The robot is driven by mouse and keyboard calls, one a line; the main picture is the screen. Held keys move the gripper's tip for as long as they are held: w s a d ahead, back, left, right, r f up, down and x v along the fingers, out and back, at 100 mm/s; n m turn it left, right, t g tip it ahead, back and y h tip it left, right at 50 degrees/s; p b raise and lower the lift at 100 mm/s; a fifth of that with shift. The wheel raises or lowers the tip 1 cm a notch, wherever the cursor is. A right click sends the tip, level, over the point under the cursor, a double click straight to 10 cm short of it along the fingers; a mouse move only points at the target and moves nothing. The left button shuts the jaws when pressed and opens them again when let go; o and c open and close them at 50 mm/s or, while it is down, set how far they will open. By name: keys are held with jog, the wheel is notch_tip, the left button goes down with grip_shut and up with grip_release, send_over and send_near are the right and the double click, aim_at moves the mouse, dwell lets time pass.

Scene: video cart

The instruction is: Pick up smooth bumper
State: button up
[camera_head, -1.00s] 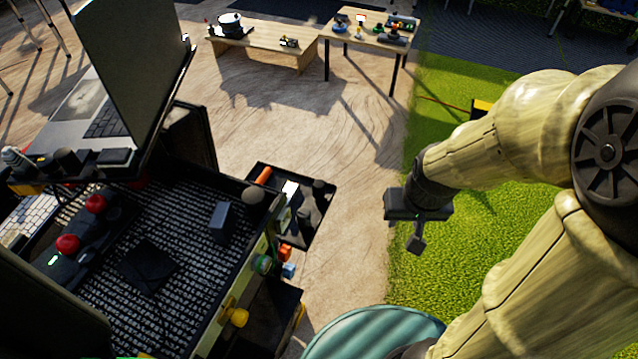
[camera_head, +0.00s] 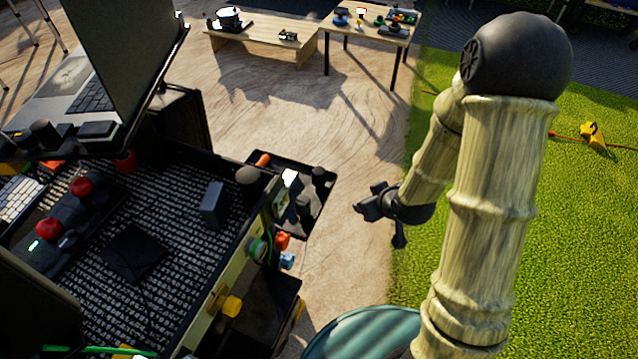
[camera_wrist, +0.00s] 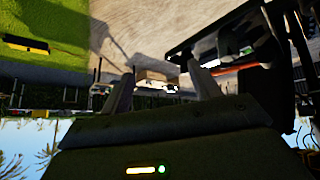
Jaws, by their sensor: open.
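My gripper (camera_head: 370,204) is in mid-air right of the cart, over the sandy ground near the grass edge. In the wrist view its two fingers (camera_wrist: 160,86) stand apart with nothing between them. I cannot tell which thing is the smooth bumper. Small things near the gripper are on the cart's dark side tray (camera_head: 318,212): an orange cylinder (camera_head: 263,160), a white piece (camera_head: 290,178) and dark upright pieces (camera_head: 319,176). The tray also shows in the wrist view (camera_wrist: 182,50), right of the fingers.
The cart's mesh-lined top (camera_head: 180,215) holds a grey block (camera_head: 213,203) and red domes (camera_head: 80,187). A laptop (camera_head: 115,75) stands above it. A yellow knob (camera_head: 232,306) juts from its side. Wooden tables (camera_head: 260,42) stand far off. A green-grey round surface (camera_head: 365,332) is at the bottom.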

jog(key=a+f+m+t+y+b, duration=0.1)
jog(key=a+f+t+y+b, duration=0.4)
jog(key=f+t, duration=0.4)
jog(key=shift+w+a+f+b, duration=0.15)
jog(key=shift+a+f+b, duration=0.5)
jog(key=shift+b, duration=0.6)
jog(key=shift+f, duration=0.1)
jog(key=b+x, duration=0.6)
jog(key=b, duration=0.5)
jog(key=shift+w+f, duration=0.2)
jog(key=shift+w, duration=0.15)
